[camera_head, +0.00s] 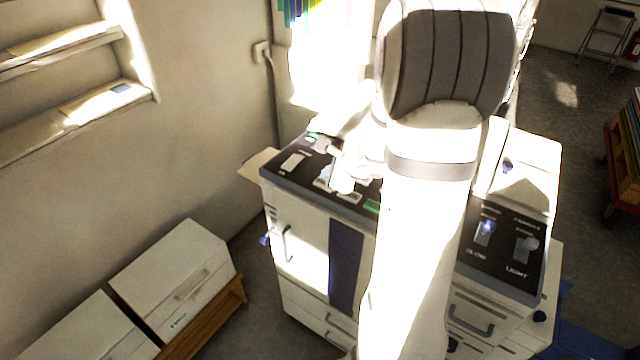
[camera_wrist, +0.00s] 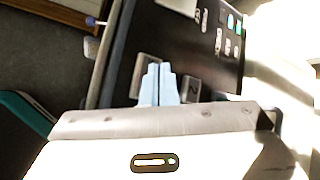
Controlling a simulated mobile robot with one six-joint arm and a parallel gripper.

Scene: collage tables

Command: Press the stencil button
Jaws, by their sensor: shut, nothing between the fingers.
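The dark control panel (camera_head: 283,178) tops a white copier-like machine (camera_head: 300,255) left of my arm in the head view. Several small buttons and pads sit on it, including a white pad (camera_head: 293,162) and a green patch (camera_head: 372,206). In the wrist view the panel (camera_wrist: 180,45) shows grey pads to the left (camera_wrist: 147,72) and right (camera_wrist: 191,88) of my fingertips, and small green and white buttons at upper right. I cannot read which one is marked stencil. My gripper (camera_wrist: 159,66) is shut and empty over the panel between the grey pads; contact is unclear.
My arm hides the machine's middle. A second dark panel (camera_head: 505,248) with two switches, marked "LIGHT" and a partly legible word, is on the right. White boxes (camera_head: 175,275) stand on a wooden base at lower left. Strong sunlight washes out parts of both views.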

